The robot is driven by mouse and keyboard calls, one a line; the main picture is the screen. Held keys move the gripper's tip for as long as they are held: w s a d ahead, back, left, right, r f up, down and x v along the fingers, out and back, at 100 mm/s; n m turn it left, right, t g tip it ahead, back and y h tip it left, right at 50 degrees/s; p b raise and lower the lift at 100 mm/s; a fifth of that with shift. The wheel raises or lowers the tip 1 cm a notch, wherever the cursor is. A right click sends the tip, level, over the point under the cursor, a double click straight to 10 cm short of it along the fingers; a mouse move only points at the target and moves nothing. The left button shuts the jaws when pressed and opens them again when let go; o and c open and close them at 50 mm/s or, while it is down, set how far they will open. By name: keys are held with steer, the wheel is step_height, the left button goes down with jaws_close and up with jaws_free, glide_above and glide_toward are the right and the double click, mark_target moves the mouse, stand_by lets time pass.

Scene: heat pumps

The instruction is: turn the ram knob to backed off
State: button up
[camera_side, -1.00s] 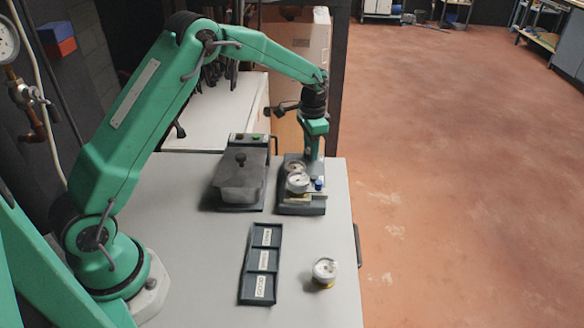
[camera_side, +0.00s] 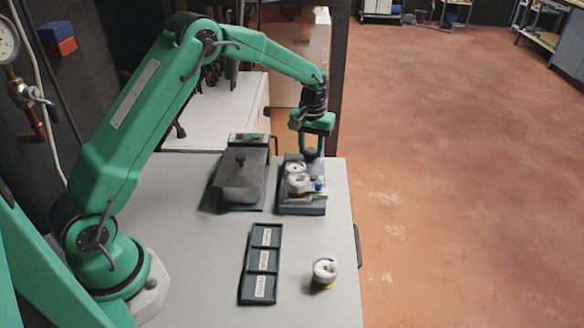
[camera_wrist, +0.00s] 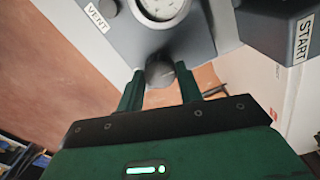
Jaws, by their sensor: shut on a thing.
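The ram knob (camera_wrist: 160,71) is a dark round knob at the edge of a grey test stand, below a white dial in the wrist view. My gripper (camera_wrist: 159,82) has one finger on each side of it and is shut on it. In the side view my gripper (camera_side: 311,153) points down at the far end of the test stand (camera_side: 302,209). There the knob is mostly hidden between the fingers. I cannot read any position mark for the knob.
The bench's front right is otherwise clear.

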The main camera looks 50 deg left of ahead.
mark_target(311, 150)
steer(key=shift+n, duration=0.7)
steer(key=o, duration=1)
steer(key=shift+r, duration=0.15)
step_height(311, 150, up, 7)
steer(key=shift+f, duration=0.1)
steer(key=shift+r, duration=0.4)
